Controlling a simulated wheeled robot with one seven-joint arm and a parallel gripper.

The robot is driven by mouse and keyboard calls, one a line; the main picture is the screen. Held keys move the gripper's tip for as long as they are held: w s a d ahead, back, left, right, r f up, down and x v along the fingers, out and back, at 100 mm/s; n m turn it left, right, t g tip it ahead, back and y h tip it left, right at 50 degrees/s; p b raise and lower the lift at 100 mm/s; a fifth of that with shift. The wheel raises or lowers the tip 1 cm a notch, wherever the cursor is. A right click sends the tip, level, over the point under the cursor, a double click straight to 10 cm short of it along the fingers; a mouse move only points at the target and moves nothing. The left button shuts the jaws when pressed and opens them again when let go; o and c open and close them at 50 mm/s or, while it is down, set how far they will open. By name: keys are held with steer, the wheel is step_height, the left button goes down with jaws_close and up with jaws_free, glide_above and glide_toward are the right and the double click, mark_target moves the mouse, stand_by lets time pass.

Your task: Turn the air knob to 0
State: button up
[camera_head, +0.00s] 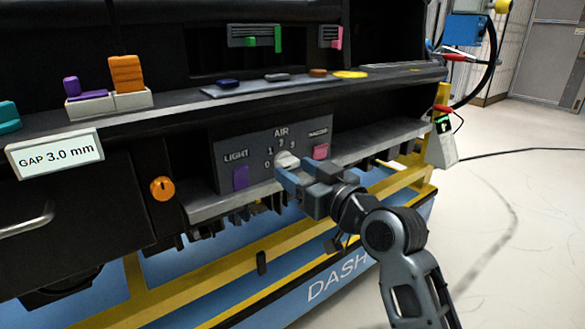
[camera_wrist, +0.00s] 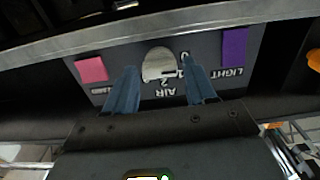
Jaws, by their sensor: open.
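The air knob (camera_head: 287,160) is a pale round knob on the dark panel, below the word AIR, with the numbers 0 to 3 around it. In the wrist view the panel shows upside down, and the knob (camera_wrist: 158,64) lies between and just beyond my two fingertips. My gripper (camera_head: 284,176) is in front of the knob from the lower right; its blue fingers (camera_wrist: 158,72) are open, one on each side of the knob. I cannot tell whether they touch it. The knob's pointer setting is not clear to me.
On the same panel, a purple LIGHT switch (camera_head: 240,178) is left of the knob and a pink hazard switch (camera_head: 320,151) is right. An orange knob (camera_head: 162,188) and a "GAP 3.0 mm" display (camera_head: 56,155) are farther left. A shelf edge (camera_head: 210,107) overhangs the panel.

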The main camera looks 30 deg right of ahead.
steer(key=s, duration=0.5)
steer(key=shift+s+d, duration=0.25)
steer(key=shift+s, duration=0.05)
steer(key=shift+f, duration=0.1)
steer(key=s+a+f+m+g+h, duration=0.15)
steer(key=s+f, duration=0.35)
steer(key=s, duration=0.5)
steer(key=s+a+f, duration=0.2)
steer(key=s+f, duration=0.3)
steer(key=s, duration=0.5)
steer(key=s+a+f+m+g+h, duration=0.15)
steer(key=s+f, duration=0.35)
steer(key=s, duration=0.5)
steer(key=s+a+r+n+y+p, duration=0.15)
steer(key=s+r, duration=0.25)
steer(key=s, duration=0.5)
step_height(320, 180, up, 16)
steer(key=p, duration=1.6)
steer(key=shift+r+p, duration=0.15)
steer(key=shift+p, duration=0.15)
steer(key=shift+a, duration=0.1)
